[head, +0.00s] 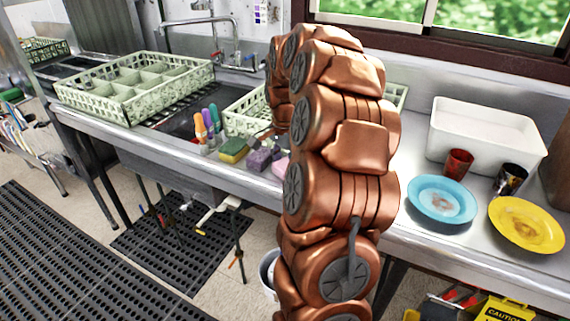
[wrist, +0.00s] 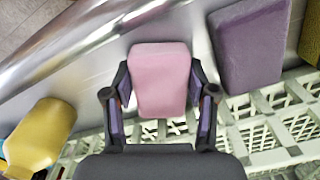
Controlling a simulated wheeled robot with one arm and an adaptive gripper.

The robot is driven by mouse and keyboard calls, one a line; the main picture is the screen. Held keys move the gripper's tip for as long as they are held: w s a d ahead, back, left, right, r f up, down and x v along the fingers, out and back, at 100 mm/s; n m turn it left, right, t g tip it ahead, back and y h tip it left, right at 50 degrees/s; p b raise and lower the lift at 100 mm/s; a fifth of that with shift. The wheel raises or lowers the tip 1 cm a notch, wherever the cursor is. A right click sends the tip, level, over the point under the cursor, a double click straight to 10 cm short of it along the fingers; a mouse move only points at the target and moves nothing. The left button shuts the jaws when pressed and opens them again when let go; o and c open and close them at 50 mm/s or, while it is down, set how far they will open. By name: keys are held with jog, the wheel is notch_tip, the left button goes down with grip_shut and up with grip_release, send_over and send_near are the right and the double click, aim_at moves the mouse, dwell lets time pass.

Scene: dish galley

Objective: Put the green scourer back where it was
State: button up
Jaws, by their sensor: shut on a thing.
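A sponge with a green top and yellow side, which looks like the green scourer (head: 234,149), lies on the counter left of a purple sponge (head: 258,160). A pink sponge (head: 281,167) is right of the purple one, partly hidden by my arm. In the wrist view, my gripper (wrist: 158,85) is shut on the pink sponge (wrist: 160,75), with a finger on each side. The purple sponge (wrist: 248,45) is beside it, apart from the fingers. An olive-yellow edge (wrist: 311,85) shows at the far right, likely the green scourer. In the head view my arm mostly hides the gripper.
A pale green rack (wrist: 270,130) is close to my gripper. A yellow rounded object (wrist: 40,135) stands left of it. A blue plate (head: 441,199), yellow plate (head: 525,225) and white tub (head: 485,130) are on the right.

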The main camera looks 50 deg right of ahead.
aim_at(285, 164)
jog(key=shift+f, duration=0.15)
jog(key=o, duration=1.1)
notch_tip(285, 164, up, 12)
jog(key=shift+r+b, duration=0.2)
jog(key=shift+b, duration=0.5)
